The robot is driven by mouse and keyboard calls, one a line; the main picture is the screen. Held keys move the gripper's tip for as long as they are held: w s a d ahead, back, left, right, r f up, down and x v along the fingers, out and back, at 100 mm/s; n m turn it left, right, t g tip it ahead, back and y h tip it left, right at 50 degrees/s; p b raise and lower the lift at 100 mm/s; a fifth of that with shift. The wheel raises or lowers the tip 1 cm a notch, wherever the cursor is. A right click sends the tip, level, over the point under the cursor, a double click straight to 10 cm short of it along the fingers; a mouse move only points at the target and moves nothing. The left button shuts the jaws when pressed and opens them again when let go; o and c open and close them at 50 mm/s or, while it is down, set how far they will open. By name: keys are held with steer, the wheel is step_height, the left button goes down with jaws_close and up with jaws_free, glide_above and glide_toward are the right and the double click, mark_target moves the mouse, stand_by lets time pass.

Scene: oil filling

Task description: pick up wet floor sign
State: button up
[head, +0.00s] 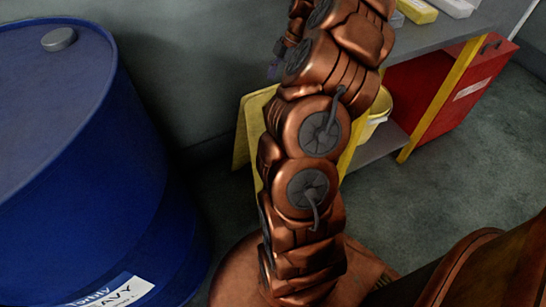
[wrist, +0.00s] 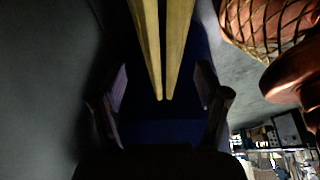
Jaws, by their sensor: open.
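The yellow wet floor sign (head: 248,130) stands against the grey wall in the head view, mostly hidden behind my arm. In the wrist view its two thin yellow panels (wrist: 160,45) appear edge-on, coming down from the top and narrowing to ends close together near the picture's middle. My gripper (wrist: 160,103) is open, with one dark finger on each side of the panels. A gap shows between each finger and the sign, and neither finger visibly touches it. The fingertips are not clearly visible in the head view.
A large blue drum (head: 75,150) stands at the left. A grey shelf (head: 440,35) with yellow posts is at the right, with a yellow bucket (head: 378,110) and a red cabinet (head: 450,90). The grey wall (wrist: 45,90) is close on the wrist view's left.

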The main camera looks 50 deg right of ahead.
steer(key=b+x, duration=0.1)
steer(key=x, duration=0.5)
steer(key=shift+a, duration=0.2)
steer(key=shift+s+f, duration=0.1)
jaws_close()
stand_by(0.4)
